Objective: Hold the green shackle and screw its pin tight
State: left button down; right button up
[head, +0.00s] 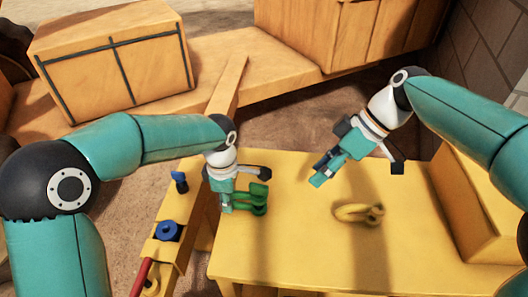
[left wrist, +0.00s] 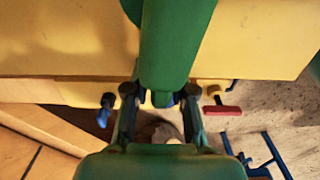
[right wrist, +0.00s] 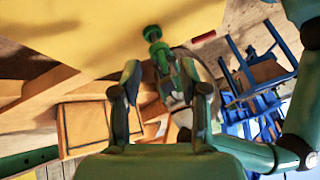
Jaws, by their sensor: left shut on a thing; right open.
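The green shackle (head: 258,200) is at the left end of the yellow table, just above or at its surface. My left gripper (head: 228,200) is shut on it from the left; in the left wrist view the shackle (left wrist: 176,50) looms large between the fingers. My right gripper (head: 322,171) is open and empty, above the table to the right of the shackle and apart from it. In the right wrist view the shackle (right wrist: 160,55) shows beyond the spread fingers. I cannot tell how far the pin is screwed in.
A yellow shackle (head: 360,213) lies on the yellow table (head: 300,255), right of the green one. A yellow beam with blue knobs (head: 167,231) and a red bar (head: 141,278) runs along the table's left side. The table's front middle is clear. A blue frame (right wrist: 255,75) shows in the right wrist view.

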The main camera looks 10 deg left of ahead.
notch_tip(320, 180, up, 2)
jog(key=w+a+h, duration=0.2)
jog(key=a+h, duration=0.1)
jog(key=n+t+h, duration=0.2)
send_near(258, 186)
jog(key=f, duration=0.7)
jog(key=a+f, duration=0.1)
jog(key=f, duration=0.2)
jog(key=shift+w+a+f, duration=0.1)
jog(key=shift+w+f, duration=0.15)
jog(key=shift+w, duration=0.15)
grip_shut()
jog(key=shift+s, duration=0.15)
